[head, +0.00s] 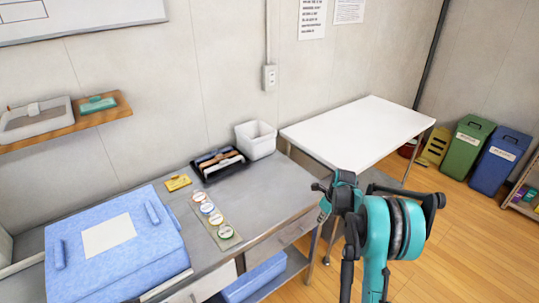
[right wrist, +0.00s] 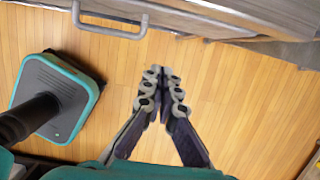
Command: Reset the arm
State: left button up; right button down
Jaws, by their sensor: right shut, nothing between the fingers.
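My right arm is in the right half of the head view, beside the front right corner of the grey table (head: 160,240). In the right wrist view my right gripper (right wrist: 157,73) has its two fingers together with nothing between them. It hangs over bare wooden floor, apart from the table and its contents. In the head view the fingertips are hard to make out. My left arm and left gripper are not in view.
A white table (head: 360,130) stands behind. A drawer handle (right wrist: 110,30) is ahead of the fingers.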

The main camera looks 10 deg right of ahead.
jog(key=s+a+r+n+t+h, duration=0.1)
jog(key=s+a+r+n, duration=0.55)
jog(key=r+n, duration=0.2)
jog(key=s+a+r+n+t, duration=0.1)
jog(key=s+a+r+n, duration=0.55)
jog(key=r, duration=0.25)
jog(key=s+a+n+t, duration=0.1)
jog(key=s+a+n, duration=0.2)
jog(key=s+n, duration=0.5)
jog(key=s+a+n+t, duration=0.1)
jog(key=s+a+n, duration=0.3)
jog(key=s+n, duration=0.4)
jog(key=shift+a+f+t, duration=0.2)
jog(key=shift+f+t, duration=0.1)
jog(key=shift+f, duration=0.1)
